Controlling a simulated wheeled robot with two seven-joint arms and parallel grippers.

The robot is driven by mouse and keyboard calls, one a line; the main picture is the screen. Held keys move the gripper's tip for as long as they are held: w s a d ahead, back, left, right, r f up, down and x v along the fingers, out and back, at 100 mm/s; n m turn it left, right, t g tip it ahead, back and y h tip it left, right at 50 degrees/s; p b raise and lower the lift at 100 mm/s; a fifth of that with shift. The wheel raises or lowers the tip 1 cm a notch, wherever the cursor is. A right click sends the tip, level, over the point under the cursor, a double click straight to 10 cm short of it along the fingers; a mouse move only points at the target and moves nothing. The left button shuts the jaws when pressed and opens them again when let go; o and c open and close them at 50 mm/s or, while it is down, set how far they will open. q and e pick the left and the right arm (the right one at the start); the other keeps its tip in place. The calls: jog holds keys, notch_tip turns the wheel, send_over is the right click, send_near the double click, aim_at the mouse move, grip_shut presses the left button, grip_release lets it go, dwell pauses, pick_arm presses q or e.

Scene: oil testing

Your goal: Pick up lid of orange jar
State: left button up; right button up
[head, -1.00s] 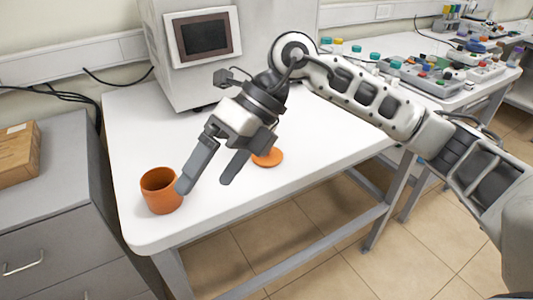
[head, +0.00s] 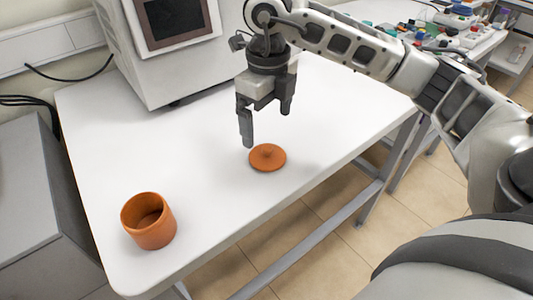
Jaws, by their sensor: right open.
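The orange jar (head: 150,232) stands upright and open at the top near the front left corner of the white table. My right gripper (head: 266,127) points down just behind and above the lid. It is open with nothing between its fingers. The left gripper is not in view.
A large white machine (head: 165,50) with a dark screen stands at the back of the white table (head: 190,140). A grey cabinet (head: 30,200) is at the left. Another table with small coloured parts (head: 400,25) is at the back right. The table around the lid is clear.

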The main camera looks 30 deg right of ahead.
aim_at(269, 148)
notch_tip(269, 148, down, 8)
jog(key=shift+d+f+p, duration=0.1)
jog(key=shift+d+p, duration=0.05)
jog(key=shift+p, duration=0.55)
jog(key=c, duration=1.1)
